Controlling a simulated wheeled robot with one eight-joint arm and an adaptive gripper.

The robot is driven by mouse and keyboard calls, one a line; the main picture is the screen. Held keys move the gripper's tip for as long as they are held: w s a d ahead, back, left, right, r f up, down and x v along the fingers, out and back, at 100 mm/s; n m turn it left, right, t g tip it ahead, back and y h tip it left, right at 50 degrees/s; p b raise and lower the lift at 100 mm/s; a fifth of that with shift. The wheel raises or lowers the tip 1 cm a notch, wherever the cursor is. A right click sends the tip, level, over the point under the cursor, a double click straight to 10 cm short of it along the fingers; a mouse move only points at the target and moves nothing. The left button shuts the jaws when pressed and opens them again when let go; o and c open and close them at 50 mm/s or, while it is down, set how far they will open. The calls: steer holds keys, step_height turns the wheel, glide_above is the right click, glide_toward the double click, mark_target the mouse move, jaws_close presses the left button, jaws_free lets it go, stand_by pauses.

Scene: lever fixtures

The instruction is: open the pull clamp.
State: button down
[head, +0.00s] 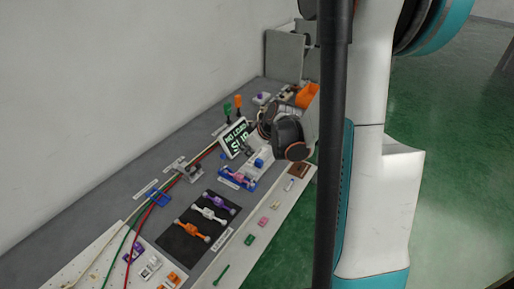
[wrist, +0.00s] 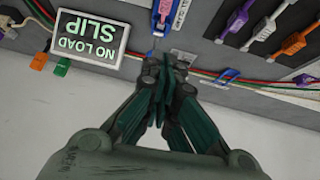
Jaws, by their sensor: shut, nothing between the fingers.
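A blue fixture with a pink lever (head: 238,178) sits on the bench in front of the sign; I take it to be the pull clamp, but its label is too small to read. Its pink and blue end shows at the top edge of the wrist view (wrist: 163,12), and the rest is cut off. My gripper (wrist: 166,62) is shut and empty, its fingertips together just below that end in the picture. I cannot tell whether they touch anything. In the head view, my arm hides much of the gripper.
A "NO LOAD SLIP" sign (head: 236,138) stands close to my gripper. Purple, white and orange levers lie on a black mat (head: 173,241). Red and green cables (head: 132,232) run along the bench. An orange bin (head: 306,95) is at the back. Green floor is free at right.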

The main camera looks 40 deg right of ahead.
mark_target(224, 157)
steer(key=w+r+b+x, duration=0.1)
steer(key=b+x, duration=0.3)
steer(key=x, duration=0.9)
steer(key=shift+w, duration=0.3)
steer(key=shift+a+r, duration=0.1)
steer(key=shift+r, duration=0.05)
steer(key=shift+w+r, duration=0.1)
steer(key=shift+w, duration=0.15)
steer(key=shift+w+a+r+g+p, duration=0.25)
steer(key=shift+w+g+p, duration=0.3)
steer(key=shift+g+p, duration=0.05)
